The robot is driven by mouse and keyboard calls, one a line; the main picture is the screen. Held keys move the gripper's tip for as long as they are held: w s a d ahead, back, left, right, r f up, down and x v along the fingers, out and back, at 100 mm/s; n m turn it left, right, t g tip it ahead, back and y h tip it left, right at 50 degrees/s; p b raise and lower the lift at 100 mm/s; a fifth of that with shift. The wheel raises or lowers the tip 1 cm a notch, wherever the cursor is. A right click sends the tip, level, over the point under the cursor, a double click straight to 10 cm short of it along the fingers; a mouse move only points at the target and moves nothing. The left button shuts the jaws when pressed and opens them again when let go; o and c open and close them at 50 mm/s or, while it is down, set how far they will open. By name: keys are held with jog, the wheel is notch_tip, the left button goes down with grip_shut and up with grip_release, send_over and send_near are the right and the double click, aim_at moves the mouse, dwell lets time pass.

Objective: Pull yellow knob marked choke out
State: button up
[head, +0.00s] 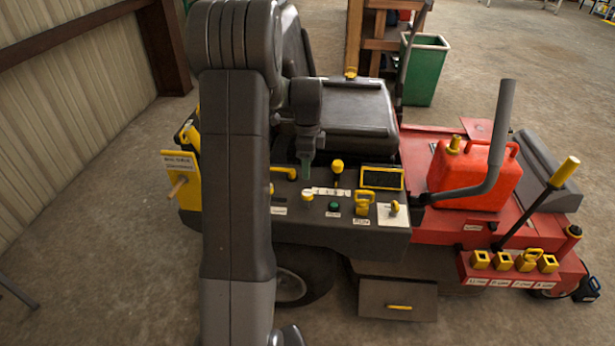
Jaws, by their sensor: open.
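A dark control panel (335,236) on the machine carries several yellow controls. One yellow round knob (337,165) stands on a dark stem near the middle. Another yellow knob (394,207) sits on a white label at the right. The labels are too small to read, so I cannot tell which is marked choke. My gripper (306,174) points down over the panel, left of the stemmed knob. It is open, with no knob seen between its fingers; my arm hides the panel's left part.
A yellow clip-like handle (363,202), a green button (333,206) and a yellow-framed display (382,178) crowd the panel. A black seat (345,108) rises behind. A red fuel can (474,173) and grey bar (497,135) stand right. Concrete floor lies open in front.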

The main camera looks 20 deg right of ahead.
aim_at(308, 192)
notch_tip(308, 192, up, 4)
jog(key=shift+f, duration=0.1)
dwell(0.4)
notch_tip(308, 192, down, 16)
jog(key=shift+r+b, duration=0.1)
jog(key=shift+b, duration=1)
